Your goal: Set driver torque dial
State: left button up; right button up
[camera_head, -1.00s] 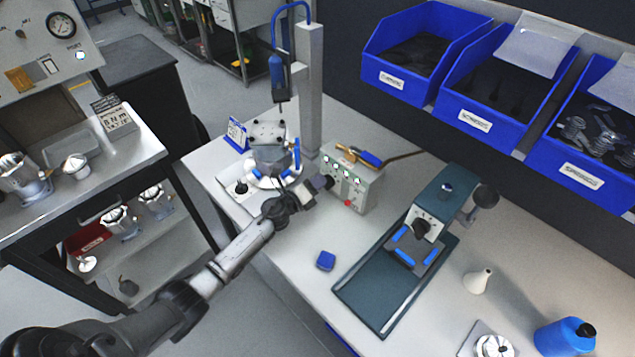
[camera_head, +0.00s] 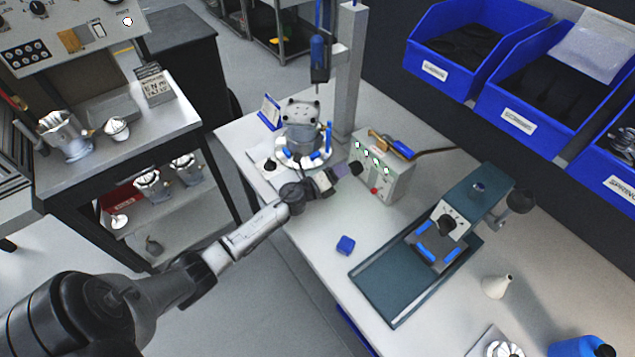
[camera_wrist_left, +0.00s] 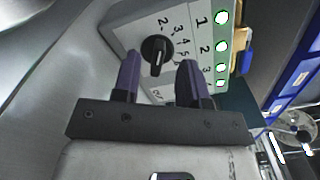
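The torque dial, a round black knob (camera_wrist_left: 157,50) with a white pointer line, sits on the pale face of the controller box (camera_head: 396,182). Numbers ring the knob in the left wrist view, and its pointer line seems to point down in that picture. My left gripper (camera_wrist_left: 159,64) is open, with one purple-padded finger on each side of the knob; contact is not clear. In the head view the left gripper (camera_head: 342,172) is at the box's front face. The blue driver (camera_head: 319,60) hangs from the stand above a housing (camera_head: 303,115). My right gripper is not in view.
Green lights (camera_wrist_left: 221,47) numbered from 1 line the box face beside the knob. Blue bins (camera_head: 470,45) hang behind.

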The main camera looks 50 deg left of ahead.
pick_arm(q)
jog(key=s, duration=0.7)
jog(key=s+a, duration=0.1)
jog(key=s, duration=0.3)
jog(key=shift+d, duration=0.15)
dwell(0.3)
